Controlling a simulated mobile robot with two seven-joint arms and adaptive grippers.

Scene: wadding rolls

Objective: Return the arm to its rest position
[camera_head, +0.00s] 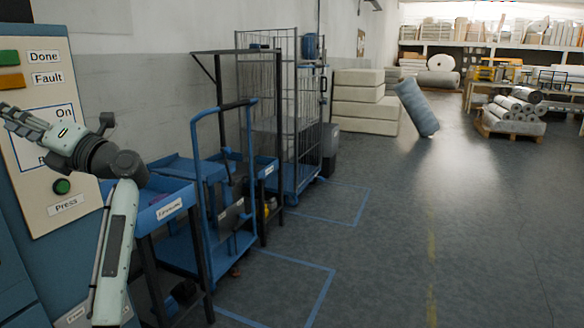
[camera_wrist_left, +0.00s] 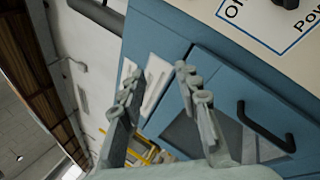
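My left arm (camera_head: 117,235) rises along the left of the head view and bends at the wrist. My left gripper (camera_head: 18,122) points left in front of the control panel (camera_head: 85,125). In the left wrist view my left gripper (camera_wrist_left: 160,76) has its two fingers apart, with nothing visible between them. The panel shows there at the upper right (camera_wrist_left: 262,50), apart from the fingers. My right arm and gripper are not in view.
The panel has a green button (camera_head: 61,187) above "Press". A blue cabinet with a black handle (camera_wrist_left: 262,128) is below it. Blue carts (camera_head: 225,225) and a wire cage trolley (camera_head: 297,120) stand along the wall.

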